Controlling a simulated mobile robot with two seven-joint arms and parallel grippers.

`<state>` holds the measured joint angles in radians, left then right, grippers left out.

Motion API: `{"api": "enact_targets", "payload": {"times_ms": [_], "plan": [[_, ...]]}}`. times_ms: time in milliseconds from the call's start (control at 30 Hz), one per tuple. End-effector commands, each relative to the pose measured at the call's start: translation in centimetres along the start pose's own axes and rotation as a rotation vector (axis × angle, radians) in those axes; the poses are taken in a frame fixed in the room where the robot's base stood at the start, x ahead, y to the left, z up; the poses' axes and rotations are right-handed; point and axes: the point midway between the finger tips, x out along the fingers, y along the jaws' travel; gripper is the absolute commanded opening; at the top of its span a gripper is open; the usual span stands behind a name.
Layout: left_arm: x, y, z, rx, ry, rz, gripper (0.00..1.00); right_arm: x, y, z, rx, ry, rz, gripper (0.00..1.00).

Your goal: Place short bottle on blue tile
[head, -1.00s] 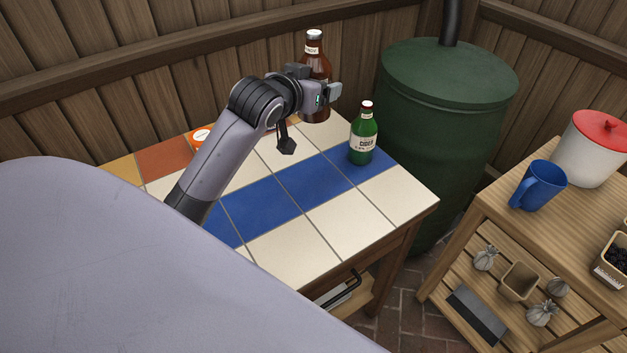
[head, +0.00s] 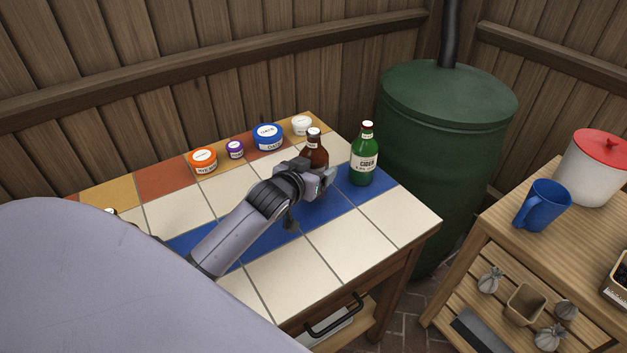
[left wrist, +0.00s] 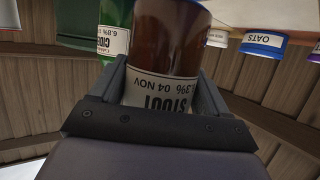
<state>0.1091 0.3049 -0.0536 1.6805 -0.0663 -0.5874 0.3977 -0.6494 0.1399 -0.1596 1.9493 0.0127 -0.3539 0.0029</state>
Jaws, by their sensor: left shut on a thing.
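A brown bottle with a white cap (head: 316,146) is in my left gripper (head: 327,180). In the left wrist view the brown bottle (left wrist: 168,38) has a white label reading STOUT, with a finger on each side of it. It looks upright over the blue tile strip (head: 270,222). The gripper hides its base, so I cannot tell whether it touches the tile. A green CIDER bottle (head: 364,158) stands at the right end of the blue strip, just right of the brown bottle; it also shows in the left wrist view (left wrist: 113,14). My right gripper is out of view.
Several jars line the table's back edge: orange (head: 203,161), purple (head: 235,149), blue OATS (head: 267,138) and white (head: 301,126). A green barrel (head: 445,150) stands behind the right corner. A wooden cart with a blue mug (head: 543,207) stands right. The front cream tiles are clear.

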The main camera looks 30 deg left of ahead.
Motion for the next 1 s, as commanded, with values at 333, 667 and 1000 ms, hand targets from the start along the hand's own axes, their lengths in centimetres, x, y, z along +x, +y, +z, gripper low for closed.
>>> {"api": "enact_targets", "payload": {"times_ms": [333,667,1000], "plan": [[1.1,0.0,2.7,-0.001,0.005,0.001,0.21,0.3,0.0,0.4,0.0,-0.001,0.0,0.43],[1.1,0.0,3.2,-0.001,-0.002,0.001,0.89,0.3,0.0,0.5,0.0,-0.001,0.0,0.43],[1.0,0.0,2.9,0.0,-0.002,0.0,1.0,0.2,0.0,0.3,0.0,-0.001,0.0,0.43]]}}
